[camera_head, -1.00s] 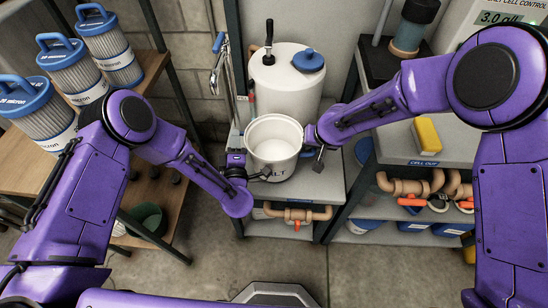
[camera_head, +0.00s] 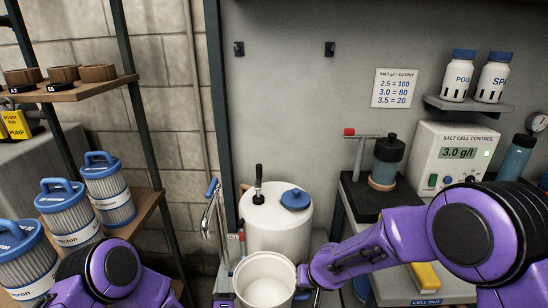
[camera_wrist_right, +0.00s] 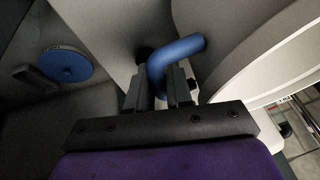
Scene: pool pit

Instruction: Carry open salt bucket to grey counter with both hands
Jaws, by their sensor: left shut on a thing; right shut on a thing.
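The open white salt bucket (camera_head: 265,277) is at the bottom centre of the head view, in front of the white tank. Its lower part is cut off, so I cannot tell whether it rests on anything. My right gripper (camera_head: 308,284) is at the bucket's right side. In the right wrist view its jaws (camera_wrist_right: 164,88) are shut around a bent blue handle (camera_wrist_right: 175,60) beside the bucket's pale wall. My left gripper (camera_head: 224,300) shows only partly at the bucket's left side, shut at the bottom edge. The grey counter (camera_head: 398,284) on the right is partly behind my right arm.
A white tank (camera_head: 277,222) with a blue cap stands just behind the bucket. A salt cell control box (camera_head: 457,155) and a dark fitting (camera_head: 388,163) stand at the right. A yellow block (camera_head: 426,276) lies on the counter. Filter cartridges (camera_head: 107,188) stand at left.

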